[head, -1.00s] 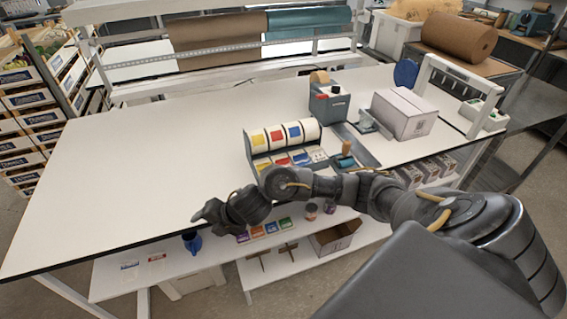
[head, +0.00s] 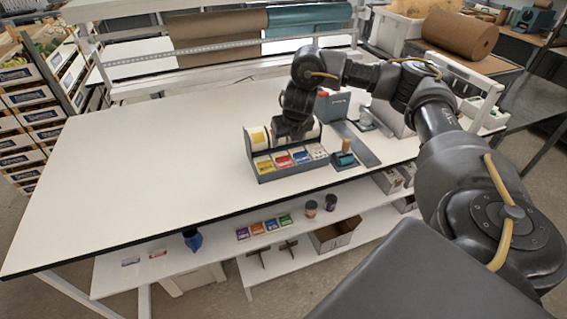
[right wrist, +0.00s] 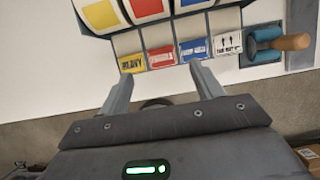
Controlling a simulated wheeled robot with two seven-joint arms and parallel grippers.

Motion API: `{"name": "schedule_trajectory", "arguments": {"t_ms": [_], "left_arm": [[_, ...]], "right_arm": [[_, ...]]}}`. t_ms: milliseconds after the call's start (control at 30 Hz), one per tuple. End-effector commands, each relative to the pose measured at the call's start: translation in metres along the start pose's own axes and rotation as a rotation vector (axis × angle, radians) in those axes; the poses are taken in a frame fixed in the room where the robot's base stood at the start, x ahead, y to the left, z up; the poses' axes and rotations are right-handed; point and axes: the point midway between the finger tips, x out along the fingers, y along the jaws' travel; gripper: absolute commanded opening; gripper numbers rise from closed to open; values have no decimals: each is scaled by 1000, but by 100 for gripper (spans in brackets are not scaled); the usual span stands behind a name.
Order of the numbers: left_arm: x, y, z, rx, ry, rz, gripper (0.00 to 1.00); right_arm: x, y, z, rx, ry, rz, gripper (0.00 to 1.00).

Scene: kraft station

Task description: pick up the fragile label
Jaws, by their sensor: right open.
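The fragile label appears to be the red label (right wrist: 161,58) hanging at the front of the dispenser, between the yellow "HEAVY" label (right wrist: 132,63) and a blue label (right wrist: 195,49). Its lettering is too small to read surely. The red label also shows in the head view (head: 283,161). My right gripper (right wrist: 161,80) is open and empty, its two fingers pointing at the label row, with the red label ahead between them. In the head view my right gripper (head: 291,130) hangs over the dispenser and hides part of the rolls. My left gripper is out of view.
A white label with up arrows (right wrist: 228,43) ends the row. A tool with a wooden handle (head: 346,147) stands right of the dispenser (head: 290,174). A grey tape machine (head: 334,103) and a box are behind. The table's left side (head: 150,160) is clear.

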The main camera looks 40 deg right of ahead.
Motion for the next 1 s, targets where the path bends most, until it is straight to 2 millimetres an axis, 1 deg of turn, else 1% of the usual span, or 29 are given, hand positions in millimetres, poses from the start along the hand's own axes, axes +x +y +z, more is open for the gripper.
{"name": "schedule_trajectory", "arguments": {"t_ms": [33, 233, 333, 500, 567, 667, 800, 900, 1000], "left_arm": [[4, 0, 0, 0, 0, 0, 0], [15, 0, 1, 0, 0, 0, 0], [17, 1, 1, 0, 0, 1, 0], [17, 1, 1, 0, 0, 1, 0], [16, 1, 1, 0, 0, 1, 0], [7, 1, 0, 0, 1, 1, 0], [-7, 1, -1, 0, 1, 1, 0], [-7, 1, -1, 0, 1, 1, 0], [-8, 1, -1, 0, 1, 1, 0]], "right_arm": [[10, 0, -2, 1, 4, 0, 65], [41, 1, -3, 2, 4, 1, 65], [49, 1, -2, 2, 3, 2, 65], [52, 1, -1, 1, 0, 1, 65], [53, 1, -1, 1, 1, 0, 65], [60, 0, -1, 1, 5, -1, 65], [82, 1, -2, 2, 5, -1, 65], [96, 1, -3, 3, 4, 0, 65], [103, 1, -3, 1, 2, 0, 65]]}}
